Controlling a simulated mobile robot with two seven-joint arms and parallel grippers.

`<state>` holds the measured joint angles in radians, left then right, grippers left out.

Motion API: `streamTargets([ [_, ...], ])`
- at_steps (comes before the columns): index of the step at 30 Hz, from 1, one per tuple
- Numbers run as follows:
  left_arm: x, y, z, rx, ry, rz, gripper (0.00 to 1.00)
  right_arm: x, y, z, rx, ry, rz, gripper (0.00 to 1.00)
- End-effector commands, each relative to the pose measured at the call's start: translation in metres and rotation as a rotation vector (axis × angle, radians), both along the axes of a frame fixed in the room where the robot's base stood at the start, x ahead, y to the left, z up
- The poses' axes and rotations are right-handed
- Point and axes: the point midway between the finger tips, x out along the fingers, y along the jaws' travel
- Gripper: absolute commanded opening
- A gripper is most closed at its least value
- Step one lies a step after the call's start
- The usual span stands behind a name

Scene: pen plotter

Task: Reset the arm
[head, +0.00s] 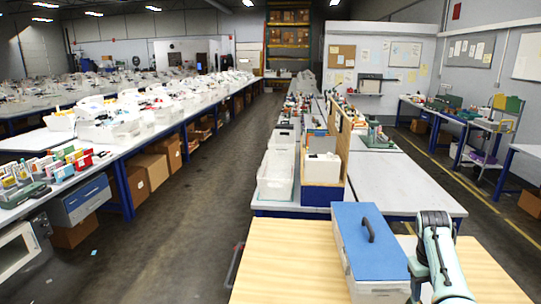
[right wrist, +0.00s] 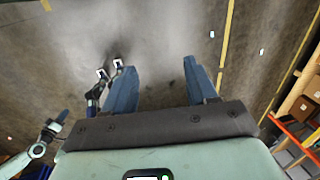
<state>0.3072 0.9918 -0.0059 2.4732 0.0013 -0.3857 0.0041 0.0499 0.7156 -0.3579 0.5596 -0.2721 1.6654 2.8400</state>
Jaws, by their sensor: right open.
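My right arm shows at the lower right of the head view, pale teal with dark joints, beside a blue-lidded box. In the right wrist view my right gripper (right wrist: 161,88) is open: its two blue-grey fingers stand well apart with nothing between them. Behind the fingers is blurred grey floor. My left gripper cannot be made out in the head view. In the right wrist view, a jointed teal and dark part shows at the left edge; I cannot tell which part it is.
The box (head: 372,238), white with a blue lid and black handle, stands on a wooden tabletop (head: 285,262) close beside my right arm. Beyond it are a white bin (head: 276,176) and grey benches. A long cluttered bench lies left, across an open floor aisle (head: 190,215).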

Motion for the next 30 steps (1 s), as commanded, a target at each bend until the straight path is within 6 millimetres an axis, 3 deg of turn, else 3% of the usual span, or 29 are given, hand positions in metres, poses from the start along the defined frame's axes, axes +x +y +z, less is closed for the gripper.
streamTargets([
  [8, 0.001, 0.0, 0.0, 0.0, -0.001, 0.0, 0.0, 0.021, 0.021, -0.132, 0.091, 0.091, 0.555, 0.57],
  [14, 0.0, 0.0, 0.0, 0.0, -0.001, 0.0, 0.0, 0.001, 0.065, -0.256, 0.188, 0.113, 1.087, 0.57],
  [18, -0.001, 0.0, 0.0, 0.0, 0.001, 0.0, 0.0, -0.043, 0.114, -0.343, 0.252, 0.082, 1.503, 0.57],
  [21, -0.001, 0.0, 0.0, 0.0, 0.001, 0.0, 0.0, -0.087, 0.152, -0.389, 0.275, 0.038, 1.786, 0.57],
  [25, 0.0, 0.0, 0.0, 0.0, 0.0, 0.0, 0.0, -0.155, 0.201, -0.43, 0.277, -0.031, 2.134, 0.57],
  [30, 0.0, 0.0, 0.0, 0.0, 0.0, 0.0, 0.0, -0.243, 0.254, -0.445, 0.228, -0.12, 2.53, 0.57],
])
